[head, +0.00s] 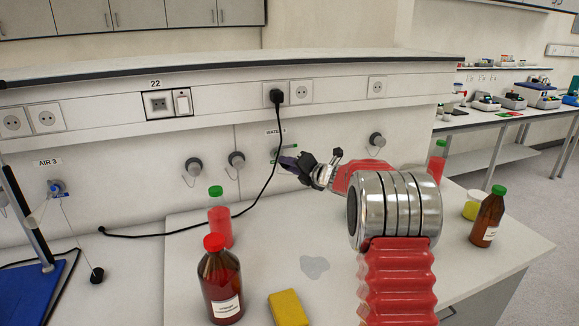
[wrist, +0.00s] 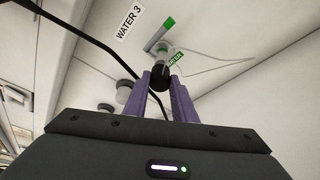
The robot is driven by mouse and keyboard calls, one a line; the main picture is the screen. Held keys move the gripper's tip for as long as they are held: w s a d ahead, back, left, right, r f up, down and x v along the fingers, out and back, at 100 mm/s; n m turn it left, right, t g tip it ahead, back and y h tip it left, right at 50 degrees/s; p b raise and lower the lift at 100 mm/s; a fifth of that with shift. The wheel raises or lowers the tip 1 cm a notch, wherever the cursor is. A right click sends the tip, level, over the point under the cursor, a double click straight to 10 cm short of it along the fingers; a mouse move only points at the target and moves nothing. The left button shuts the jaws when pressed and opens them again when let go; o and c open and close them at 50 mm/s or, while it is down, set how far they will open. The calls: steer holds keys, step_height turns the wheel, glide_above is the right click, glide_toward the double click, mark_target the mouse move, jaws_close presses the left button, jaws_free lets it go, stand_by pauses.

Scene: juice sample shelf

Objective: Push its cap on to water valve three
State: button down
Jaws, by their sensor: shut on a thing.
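My gripper (wrist: 161,86) is shut on a small black cap (wrist: 160,75) between its purple fingers in the wrist view. The cap is right at the pale outlet of water valve three (wrist: 163,53), which has a green lever (wrist: 160,33) and sits below the WATER 3 label (wrist: 129,21). I cannot tell whether the cap touches the outlet or is seated on it. A thin pale cord loops from the valve to the right. In the head view my gripper (head: 288,162) reaches the wall under the partly hidden WATER label (head: 275,132); the cap is not clear there.
A black power cable (head: 264,190) hangs from a wall socket just left of my gripper. Grey round wall fittings (head: 237,160) flank the valve. Red-capped (head: 220,285) and green-capped bottles (head: 220,222), a yellow sponge (head: 288,308) and a puddle (head: 314,266) are on the bench.

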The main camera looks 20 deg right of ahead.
steer(key=shift+w, duration=0.7)
stand_by(0.4)
steer(key=c, duration=1.4)
jaws_free()
steer(key=v, duration=1.3)
steer(key=shift+s+d, duration=0.15)
steer(key=shift+s, duration=0.2)
